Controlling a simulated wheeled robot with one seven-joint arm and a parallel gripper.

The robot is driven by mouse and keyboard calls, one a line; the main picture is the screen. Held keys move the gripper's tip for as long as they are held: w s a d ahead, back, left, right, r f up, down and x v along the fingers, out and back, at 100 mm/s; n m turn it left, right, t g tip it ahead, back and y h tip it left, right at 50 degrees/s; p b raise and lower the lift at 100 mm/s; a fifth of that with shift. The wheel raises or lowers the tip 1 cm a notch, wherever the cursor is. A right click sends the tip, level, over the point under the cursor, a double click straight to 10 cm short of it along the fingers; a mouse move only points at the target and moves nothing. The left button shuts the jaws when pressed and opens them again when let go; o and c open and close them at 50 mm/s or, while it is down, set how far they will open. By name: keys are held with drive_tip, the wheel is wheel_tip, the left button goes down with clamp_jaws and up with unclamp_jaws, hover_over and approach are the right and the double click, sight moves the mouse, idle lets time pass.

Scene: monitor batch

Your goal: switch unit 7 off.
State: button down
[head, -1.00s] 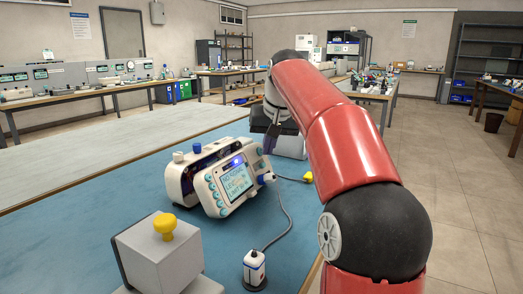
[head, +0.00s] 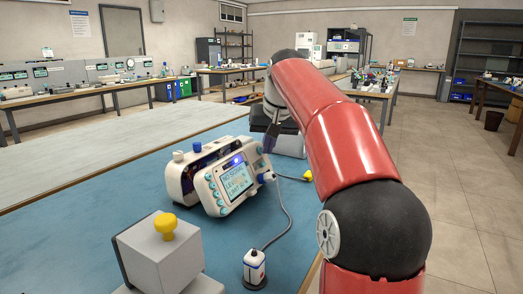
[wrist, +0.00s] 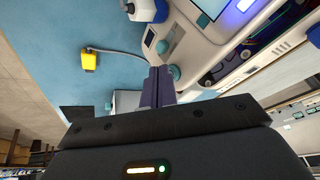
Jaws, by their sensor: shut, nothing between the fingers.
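A white monitor unit (head: 228,188) with a lit blue-white screen stands tilted back on the blue mat; the screen text seems to start with "NO SIGNAL". A blue light glows above the screen, and teal buttons flank it. I cannot read a unit number. My gripper (head: 269,146) is at the unit's upper right edge, partly hidden by my arm.
A grey box with a yellow knob (head: 164,226) stands at front left. A small white bottle-like device (head: 254,268) stands on the blue mat (head: 120,195), with a cable running to the unit. A yellow piece (wrist: 90,61) lies on the mat beside the unit.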

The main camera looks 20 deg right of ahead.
drive_tip(key=shift+w+a+f, duration=0.15)
drive_tip(key=shift+w+a, duration=0.05)
idle(0.3)
drive_tip(key=shift+s+d+r, duration=0.35)
drive_tip(key=shift+s+d, duration=0.15)
drive_tip(key=shift+s, duration=0.05)
drive_tip(key=s+d+r, duration=0.1)
drive_tip(key=s+d+r+p, duration=0.1)
drive_tip(key=s, duration=0.1)
drive_tip(key=shift+s+d+r, duration=0.1)
drive_tip(key=shift+s+d, duration=0.2)
drive_tip(key=shift+d, duration=0.05)
idle(0.4)
idle(0.6)
